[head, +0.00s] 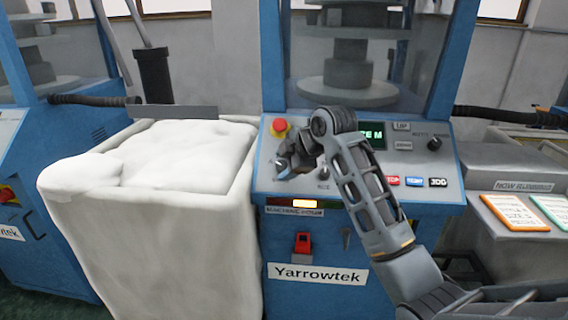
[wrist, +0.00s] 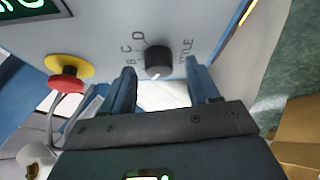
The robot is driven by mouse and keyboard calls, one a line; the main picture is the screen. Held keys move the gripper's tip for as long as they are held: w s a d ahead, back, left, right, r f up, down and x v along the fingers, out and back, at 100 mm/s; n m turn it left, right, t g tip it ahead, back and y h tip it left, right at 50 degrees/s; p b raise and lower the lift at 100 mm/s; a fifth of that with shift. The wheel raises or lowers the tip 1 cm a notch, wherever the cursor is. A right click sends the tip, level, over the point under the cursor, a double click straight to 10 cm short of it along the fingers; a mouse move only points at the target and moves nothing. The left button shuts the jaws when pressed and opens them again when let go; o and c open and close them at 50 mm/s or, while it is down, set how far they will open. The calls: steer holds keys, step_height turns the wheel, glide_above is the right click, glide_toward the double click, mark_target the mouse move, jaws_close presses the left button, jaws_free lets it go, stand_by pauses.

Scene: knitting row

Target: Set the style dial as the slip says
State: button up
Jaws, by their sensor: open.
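The style dial (wrist: 158,61) is a dark round knob on the grey panel in the wrist view, with STYLE printed to its right. Letters B, C and D show to its left and above. A white mark shows on its lower edge, pointing away from those letters. My gripper (wrist: 161,70) is open, one finger to each side of the dial with gaps; I cannot tell its depth. In the head view my gripper (head: 284,166) is at the panel's left part and hides the dial. An orange-framed slip (head: 514,211) lies at right, its text too small to read surely.
A red stop button (head: 279,127) on yellow is close above my gripper. A second knob (head: 323,172) is just right of it; another knob (head: 434,143) is farther right. A green-framed slip (head: 553,209) lies beside the orange one. A white bin (head: 150,230) stands left.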

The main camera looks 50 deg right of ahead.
steer(key=shift+w+f, duration=0.25)
steer(key=shift+c, duration=0.3)
steer(key=c, duration=1)
